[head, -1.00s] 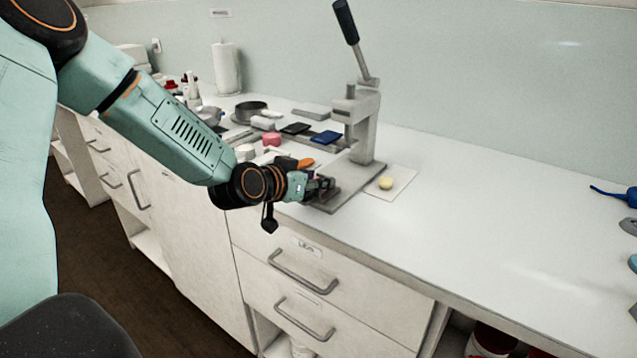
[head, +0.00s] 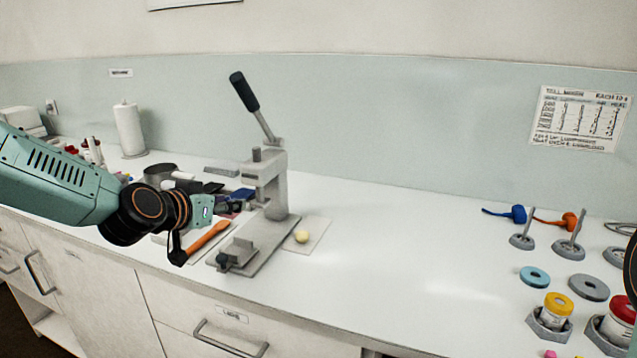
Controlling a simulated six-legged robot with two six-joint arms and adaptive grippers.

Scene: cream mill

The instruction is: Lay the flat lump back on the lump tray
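My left gripper (head: 236,204) is over the counter, just left of the hand press (head: 272,185). Its dark fingers are small and seen side-on, so I cannot tell whether they are open or hold anything. A small pale yellow lump (head: 302,236) sits on a flat white sheet (head: 319,228) right of the press; it looks rounded. I cannot make out a flat lump or the lump tray for sure; my gripper and arm hide part of the area left of the press. Of my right arm only a sliver shows at the right edge; its gripper is out of view.
The press's lever stands raised, and a grey block (head: 238,250) is at its base's front. An orange-handled tool (head: 208,240) lies left of it. A paper towel roll (head: 130,130) stands behind.

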